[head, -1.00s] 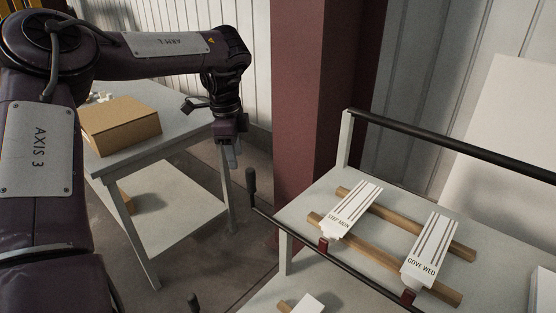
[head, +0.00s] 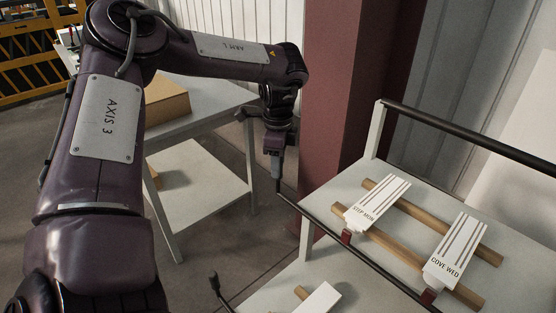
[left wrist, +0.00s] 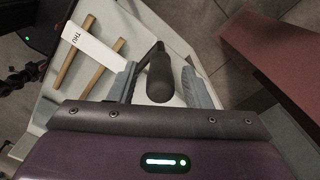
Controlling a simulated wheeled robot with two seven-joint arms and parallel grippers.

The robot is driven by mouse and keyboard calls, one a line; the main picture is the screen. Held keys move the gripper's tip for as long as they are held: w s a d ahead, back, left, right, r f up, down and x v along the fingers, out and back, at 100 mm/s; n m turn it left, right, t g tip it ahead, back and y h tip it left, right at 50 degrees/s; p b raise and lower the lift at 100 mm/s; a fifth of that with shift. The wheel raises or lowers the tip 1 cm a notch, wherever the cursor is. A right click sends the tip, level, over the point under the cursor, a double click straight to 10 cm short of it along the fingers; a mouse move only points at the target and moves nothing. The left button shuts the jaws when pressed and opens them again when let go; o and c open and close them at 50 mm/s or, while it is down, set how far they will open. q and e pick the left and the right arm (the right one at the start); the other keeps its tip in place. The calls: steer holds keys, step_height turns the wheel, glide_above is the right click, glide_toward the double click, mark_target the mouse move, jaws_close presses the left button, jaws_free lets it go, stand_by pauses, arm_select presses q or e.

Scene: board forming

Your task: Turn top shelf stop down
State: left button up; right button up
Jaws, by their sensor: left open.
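The top shelf stop is a dark bar (head: 350,247) along the front edge of the top shelf (head: 328,193), with red tabs (head: 347,237) at the front ends of the boards. Its thick black handle (left wrist: 160,76) is at the bar's left end. My left gripper (head: 277,178) is over that handle in the head view, pointing down. In the left wrist view the handle lies between the two grey fingers of my open left gripper (left wrist: 162,85), with gaps on both sides. The handle is mostly hidden behind the fingers in the head view. My right gripper is not seen.
White boards marked STEP MON (head: 378,203) and COVE WED (head: 456,252) lie on wooden rails. Below is another shelf with a board (head: 318,299) and a black handle (head: 214,284). A red column (head: 330,90) stands close behind my left gripper. A grey table holds a cardboard box (head: 167,102).

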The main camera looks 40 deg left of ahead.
arm_select(q)
jaws_close()
stand_by(0.3)
